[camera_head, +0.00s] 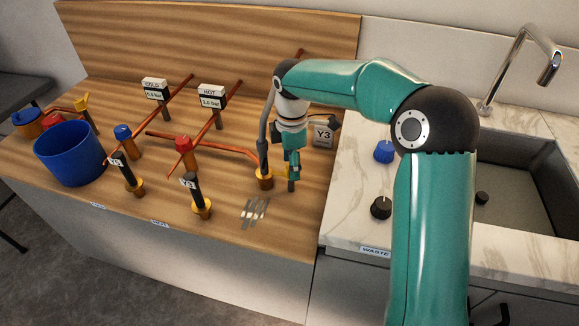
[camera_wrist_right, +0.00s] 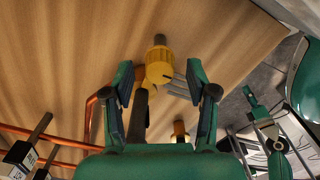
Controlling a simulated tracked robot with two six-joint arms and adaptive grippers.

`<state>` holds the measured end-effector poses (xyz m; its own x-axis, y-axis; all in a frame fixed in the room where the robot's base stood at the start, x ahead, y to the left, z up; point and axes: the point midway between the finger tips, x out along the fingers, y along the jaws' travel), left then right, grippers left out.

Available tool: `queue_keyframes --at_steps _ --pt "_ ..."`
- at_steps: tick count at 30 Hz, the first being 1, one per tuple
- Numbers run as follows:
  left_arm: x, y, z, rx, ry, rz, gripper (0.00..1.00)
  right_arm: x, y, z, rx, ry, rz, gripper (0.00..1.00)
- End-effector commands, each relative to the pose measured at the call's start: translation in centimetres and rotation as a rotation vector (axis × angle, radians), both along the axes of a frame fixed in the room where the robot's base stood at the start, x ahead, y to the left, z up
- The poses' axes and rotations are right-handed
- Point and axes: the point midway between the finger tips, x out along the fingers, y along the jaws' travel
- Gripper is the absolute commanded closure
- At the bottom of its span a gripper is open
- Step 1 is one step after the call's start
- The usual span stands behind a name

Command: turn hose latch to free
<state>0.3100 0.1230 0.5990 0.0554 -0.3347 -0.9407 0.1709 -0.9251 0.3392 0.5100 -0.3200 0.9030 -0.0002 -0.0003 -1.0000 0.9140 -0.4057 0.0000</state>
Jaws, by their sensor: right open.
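My right gripper (camera_head: 291,182) points down at the right end of the wooden board, beside a brass hose fitting (camera_head: 265,181) with a dark hose (camera_head: 262,152) rising from it. A yellow latch piece (camera_head: 281,171) sticks out from the fitting toward the gripper and is partly hidden by it. In the right wrist view, a yellow knob-like part (camera_wrist_right: 160,68) lies between the two open fingers (camera_wrist_right: 160,85), with gaps on both sides. A teal jointed part (camera_wrist_right: 266,122) at the right edge looks like my left gripper; its fingers are unclear.
Copper pipes, a red valve (camera_head: 184,144) and a blue valve (camera_head: 123,133) stand left of the fitting. A blue bucket (camera_head: 69,158) sits at the far left. Grey strips (camera_head: 255,212) lie in front. A sink (camera_head: 515,185) is at the right.

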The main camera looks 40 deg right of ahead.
Motion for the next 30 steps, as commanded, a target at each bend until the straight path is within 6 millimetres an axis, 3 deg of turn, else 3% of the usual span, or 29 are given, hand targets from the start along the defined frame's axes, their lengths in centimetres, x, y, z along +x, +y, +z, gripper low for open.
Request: queue_keyframes --at_steps 12,22,24,30 --pt "0.01 0.0 -0.06 0.0 0.0 0.0 0.6 -0.03 -0.02 -0.92 0.0 0.0 0.0 0.43" --pt "0.01 0.0 -0.06 0.0 0.0 0.0 0.6 -0.03 0.0 -0.89 0.001 0.001 0.0 0.97" --pt "-0.01 -0.03 -0.07 0.0 0.0 -0.001 0.6 0.04 0.71 -0.88 0.001 0.001 0.005 1.0" --pt "0.0 0.0 -0.01 0.0 0.0 0.0 0.6 -0.03 0.19 -0.88 0.003 0.001 -0.013 1.0"
